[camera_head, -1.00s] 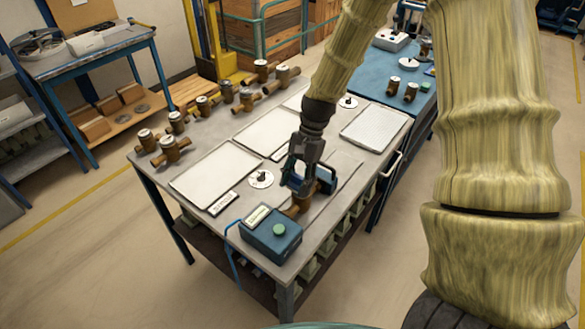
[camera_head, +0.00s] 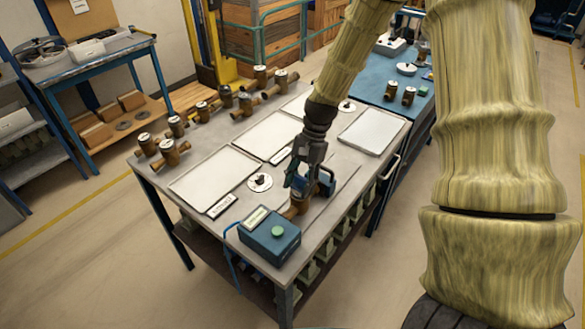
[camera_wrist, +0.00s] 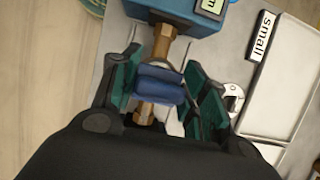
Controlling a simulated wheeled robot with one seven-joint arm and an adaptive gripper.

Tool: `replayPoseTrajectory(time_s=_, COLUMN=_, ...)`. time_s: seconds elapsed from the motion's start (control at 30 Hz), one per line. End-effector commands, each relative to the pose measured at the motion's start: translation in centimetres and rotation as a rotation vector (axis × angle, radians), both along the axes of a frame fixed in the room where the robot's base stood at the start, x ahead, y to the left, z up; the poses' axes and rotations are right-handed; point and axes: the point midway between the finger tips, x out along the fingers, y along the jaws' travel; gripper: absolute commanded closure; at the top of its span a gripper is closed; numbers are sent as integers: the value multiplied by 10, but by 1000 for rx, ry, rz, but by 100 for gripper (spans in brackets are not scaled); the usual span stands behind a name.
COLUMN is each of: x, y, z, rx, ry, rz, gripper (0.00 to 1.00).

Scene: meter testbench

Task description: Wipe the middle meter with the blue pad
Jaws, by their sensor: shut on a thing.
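My gripper (camera_head: 308,186) is low over the front part of the grey bench, pointing down. It is shut on the blue pad (camera_wrist: 160,85), which sits between the green-faced fingers in the wrist view. Directly below the pad is a brass meter (camera_head: 298,208), next to the blue test box (camera_head: 270,237). Its pipe ends (camera_wrist: 163,45) show on both sides of the pad in the wrist view. The pad hides the meter's top; I cannot tell whether they touch. Several other brass meters (camera_head: 243,104) stand along the bench's back edge.
Flat pale trays (camera_head: 215,180) lie on the bench (camera_head: 150,180), with a "small" label (camera_wrist: 262,36) beside the box. A round white disc (camera_head: 260,183) lies left of my gripper. A blue table (camera_head: 400,75) with more meters adjoins at the back right.

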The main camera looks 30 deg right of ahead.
Motion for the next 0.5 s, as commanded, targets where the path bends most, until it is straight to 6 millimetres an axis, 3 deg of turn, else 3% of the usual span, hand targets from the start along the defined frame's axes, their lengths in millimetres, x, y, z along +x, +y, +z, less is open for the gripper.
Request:
replayPoseTrajectory(time_s=0.27, x=-2, y=24, z=3, rx=1, ry=1, rz=1, gripper=86)
replayPoseTrajectory(time_s=0.33, x=-2, y=25, z=8, rx=0, ry=0, rz=2, gripper=86)
replayPoseTrajectory(time_s=0.4, x=0, y=27, z=27, rx=-1, ry=-3, rz=6, gripper=86)
replayPoseTrajectory(time_s=0.5, x=1, y=30, z=33, rx=0, ry=1, rz=11, gripper=86)
